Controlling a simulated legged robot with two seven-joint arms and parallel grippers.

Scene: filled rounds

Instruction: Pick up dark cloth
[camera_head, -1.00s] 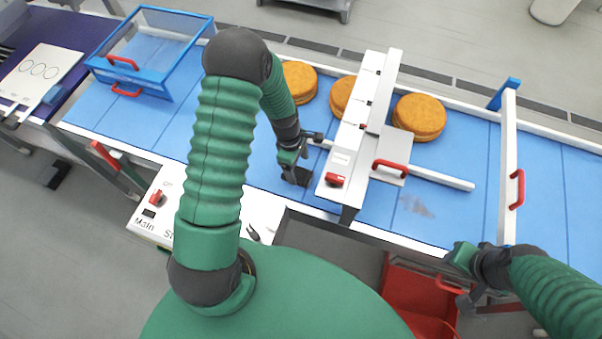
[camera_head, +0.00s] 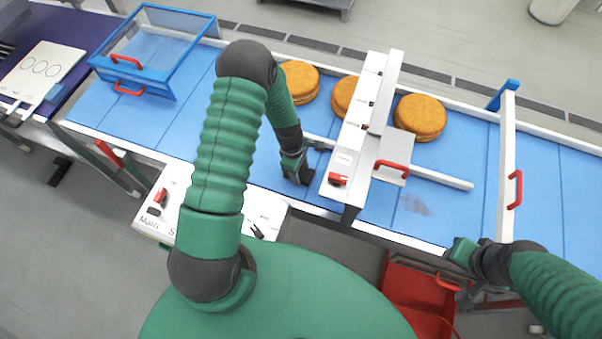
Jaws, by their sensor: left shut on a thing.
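My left gripper (camera_head: 301,174) is low over the near side of the blue belt, just left of the white gantry. It is shut on a small dark thing, which looks like the dark cloth (camera_head: 306,179); the fingers hide most of it, and its edges blend with them. My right gripper (camera_head: 461,253) is at the belt's near edge at the lower right, beside the red crate. Its fingers are too dark and small to tell whether they are open. A grey smudge (camera_head: 415,205) marks the belt right of the gantry.
The white gantry (camera_head: 350,150) with red handles spans the blue belt (camera_head: 455,215). Several orange-brown rounds (camera_head: 419,117) sit along the far side. A blue-framed clear guard (camera_head: 155,50) stands at left. A white control box (camera_head: 166,205) and a red crate (camera_head: 408,290) are at the near side.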

